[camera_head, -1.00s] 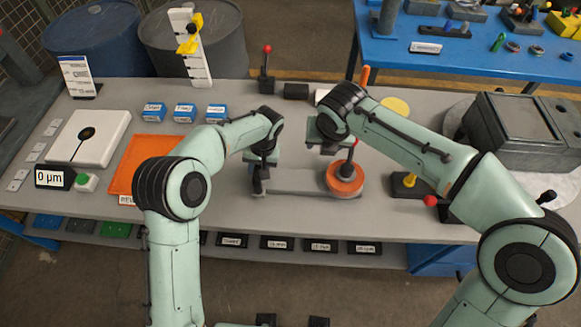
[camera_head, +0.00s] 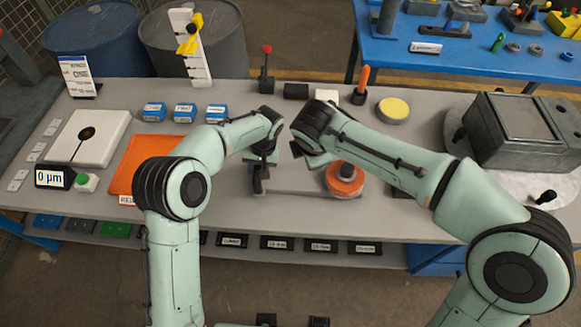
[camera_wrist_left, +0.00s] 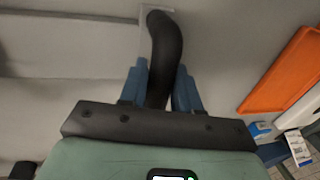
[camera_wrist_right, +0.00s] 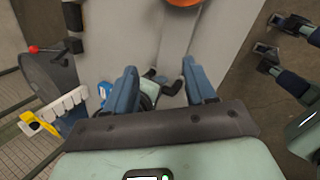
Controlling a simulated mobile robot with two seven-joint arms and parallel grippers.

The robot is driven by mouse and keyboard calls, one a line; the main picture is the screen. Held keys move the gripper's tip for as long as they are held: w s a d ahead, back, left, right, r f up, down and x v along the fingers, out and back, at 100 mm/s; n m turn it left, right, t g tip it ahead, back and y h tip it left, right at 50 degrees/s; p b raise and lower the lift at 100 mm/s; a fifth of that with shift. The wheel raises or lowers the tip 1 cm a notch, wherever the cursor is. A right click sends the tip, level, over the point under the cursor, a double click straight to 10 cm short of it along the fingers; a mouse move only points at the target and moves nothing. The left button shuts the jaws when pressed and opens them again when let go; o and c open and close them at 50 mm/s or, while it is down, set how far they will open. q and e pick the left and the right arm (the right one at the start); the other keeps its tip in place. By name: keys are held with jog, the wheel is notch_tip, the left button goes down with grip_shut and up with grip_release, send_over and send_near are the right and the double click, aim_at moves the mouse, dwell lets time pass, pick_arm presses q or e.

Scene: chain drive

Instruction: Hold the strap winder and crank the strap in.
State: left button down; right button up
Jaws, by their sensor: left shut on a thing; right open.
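The strap winder's grey plate (camera_head: 300,194) lies on the bench, with an orange spool (camera_head: 345,182) and dark hub at its right end. A black curved handle (camera_wrist_left: 167,45) stands at its left end. My left gripper (camera_head: 260,180) is shut on this handle; the left wrist view shows its blue fingers on both sides of it. My right gripper (camera_head: 310,160) is open above the plate, left of the spool. The right wrist view shows its fingers (camera_wrist_right: 163,86) apart, with the spool's edge (camera_wrist_right: 183,2) at the top. The strap and the crank's knob cannot be made out.
An orange mat (camera_head: 140,165) and a white plate (camera_head: 92,137) lie to the left. Small blue boxes (camera_head: 185,112), a red-knobbed lever (camera_head: 267,70) and a yellow-topped disc (camera_head: 394,109) stand behind. A dark grey machine (camera_head: 515,130) is at the right.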

jog(key=s+a+m+t, duration=0.1)
jog(key=s+a+m, duration=0.1)
jog(key=m, duration=1.4)
jog(key=s+a+m+t+h, duration=0.1)
jog(key=s+a+m, duration=0.1)
jog(key=m, duration=1.5)
jog(key=shift+s+a, duration=0.25)
jog(key=shift+s, duration=0.35)
